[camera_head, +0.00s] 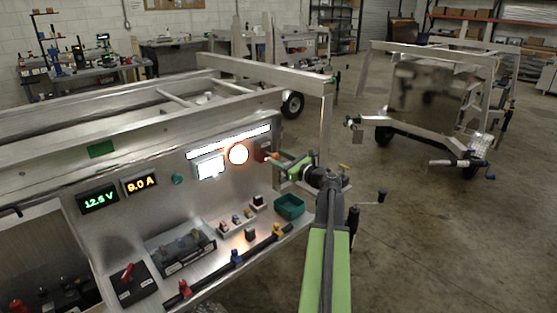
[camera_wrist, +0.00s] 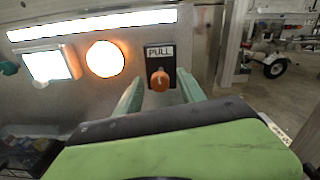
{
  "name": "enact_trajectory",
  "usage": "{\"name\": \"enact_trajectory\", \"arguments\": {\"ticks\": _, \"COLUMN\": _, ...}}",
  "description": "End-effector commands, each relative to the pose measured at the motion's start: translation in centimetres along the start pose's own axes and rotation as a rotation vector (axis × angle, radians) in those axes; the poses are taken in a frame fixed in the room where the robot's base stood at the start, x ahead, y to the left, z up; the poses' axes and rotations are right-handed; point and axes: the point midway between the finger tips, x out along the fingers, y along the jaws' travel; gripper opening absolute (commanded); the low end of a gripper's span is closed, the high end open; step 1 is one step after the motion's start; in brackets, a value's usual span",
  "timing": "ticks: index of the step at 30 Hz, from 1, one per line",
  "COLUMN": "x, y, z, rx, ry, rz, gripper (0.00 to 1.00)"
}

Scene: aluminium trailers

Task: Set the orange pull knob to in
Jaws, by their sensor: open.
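The orange pull knob (camera_wrist: 159,81) sits on a black plate marked PULL (camera_wrist: 160,52) on the panel, just ahead of my gripper in the wrist view. My gripper (camera_wrist: 158,92) is open, with one green finger on each side of the knob in the picture. I see no finger touching it, and the exact depth between fingertips and knob is hard to tell. In the head view my gripper (camera_head: 284,166) is close to the panel's right end, and it partly covers the knob's plate (camera_head: 263,150).
A round glowing lamp (camera_wrist: 105,59) and a lit square display (camera_wrist: 47,65) are left of the knob. A bright light strip (camera_wrist: 90,24) runs above. A green bin (camera_head: 289,207) stands on the shelf below my gripper. An upright frame post (camera_head: 326,130) is close on the right.

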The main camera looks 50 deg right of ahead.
Motion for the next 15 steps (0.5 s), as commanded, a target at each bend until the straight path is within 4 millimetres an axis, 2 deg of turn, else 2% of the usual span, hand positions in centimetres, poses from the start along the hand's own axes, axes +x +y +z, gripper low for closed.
{"name": "enact_trajectory", "arguments": {"ticks": 5, "x": -0.04, "y": 0.0, "z": 0.0, "rx": 0.0, "ry": 0.0, "rz": 0.0, "gripper": 0.47}}
{"name": "enact_trajectory", "arguments": {"ticks": 15, "x": -0.09, "y": -0.04, "z": -0.01, "rx": 0.0, "ry": 0.0, "rz": 0.0, "gripper": 0.04}}
